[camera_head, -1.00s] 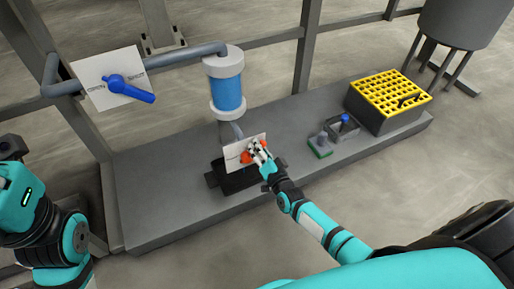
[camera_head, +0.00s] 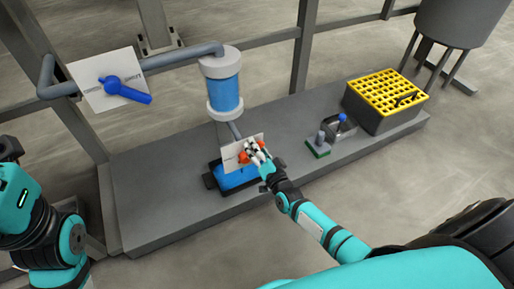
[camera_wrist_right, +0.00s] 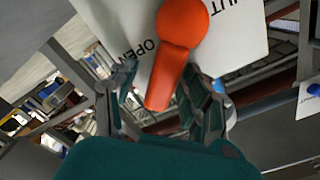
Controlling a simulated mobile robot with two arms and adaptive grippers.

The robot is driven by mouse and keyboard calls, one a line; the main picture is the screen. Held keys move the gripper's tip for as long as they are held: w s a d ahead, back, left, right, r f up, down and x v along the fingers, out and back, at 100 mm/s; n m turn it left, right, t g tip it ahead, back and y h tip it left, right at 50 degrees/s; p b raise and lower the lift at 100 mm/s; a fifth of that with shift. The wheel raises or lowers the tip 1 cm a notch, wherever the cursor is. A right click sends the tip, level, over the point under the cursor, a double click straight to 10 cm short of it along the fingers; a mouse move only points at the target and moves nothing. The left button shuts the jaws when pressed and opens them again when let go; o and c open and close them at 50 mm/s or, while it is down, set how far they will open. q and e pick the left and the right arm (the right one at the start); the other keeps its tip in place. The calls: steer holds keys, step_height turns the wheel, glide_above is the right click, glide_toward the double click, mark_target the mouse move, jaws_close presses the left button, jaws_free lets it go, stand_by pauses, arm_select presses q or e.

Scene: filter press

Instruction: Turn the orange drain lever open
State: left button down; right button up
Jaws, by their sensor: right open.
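The orange drain lever (camera_wrist_right: 176,48) is mounted on a white plate marked OPEN and SHUT. In the right wrist view its handle points down and slightly left, beside the word OPEN. My right gripper (camera_wrist_right: 170,100) is open, with one finger on each side of the handle; I cannot tell whether either finger touches it. In the head view the right gripper (camera_head: 254,152) partly covers the lever (camera_head: 243,157) and its plate (camera_head: 230,157). Part of my left arm shows at the left edge, but its gripper does not show.
Blue liquid (camera_head: 232,180) shows in the dark tray below the plate. A blue cylinder (camera_head: 225,93) stands above it. A blue lever (camera_head: 125,90) sits on another white plate at upper left. A yellow-topped crate (camera_head: 385,100) and small items stand to the right on the grey platform.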

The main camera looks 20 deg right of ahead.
steer(key=shift+s, duration=0.1)
steer(key=s, duration=1.1)
steer(key=shift+s+d, duration=0.2)
steer(key=shift+s, duration=0.2)
